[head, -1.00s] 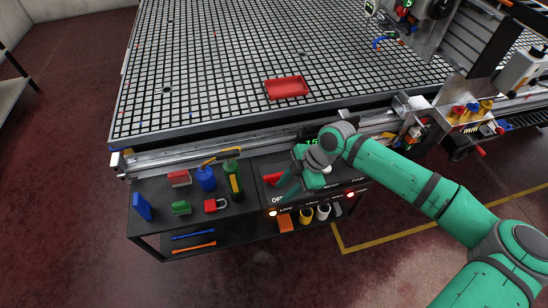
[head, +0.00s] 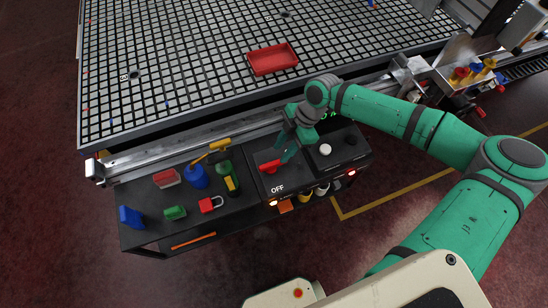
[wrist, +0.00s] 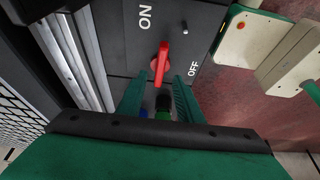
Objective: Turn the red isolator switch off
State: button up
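The red isolator switch (head: 269,167) is a rotary handle on the black panel (head: 330,166) at the table's front edge. In the wrist view, the red handle (wrist: 160,62) lies along the picture's vertical. The white "ON" label (wrist: 145,17) is above and left of it, and the "OFF" label (wrist: 193,69) is to its right. In the head view, "OFF" (head: 277,189) shows below the handle; "ON" is hidden. My gripper (head: 286,157) is open at the handle, its fingers (wrist: 158,84) apart on either side of the handle's near end. Contact cannot be told.
A white knob (head: 325,150) and a dark knob (head: 351,140) sit right of the switch. A red tray (head: 272,59) lies on the grid table (head: 180,75).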

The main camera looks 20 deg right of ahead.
aim_at(274, 162)
jog(key=x, duration=0.6)
jog(key=shift+a+f, duration=0.25)
jog(key=shift+f, duration=0.05)
jog(key=shift+c, duration=0.6)
grip_shut()
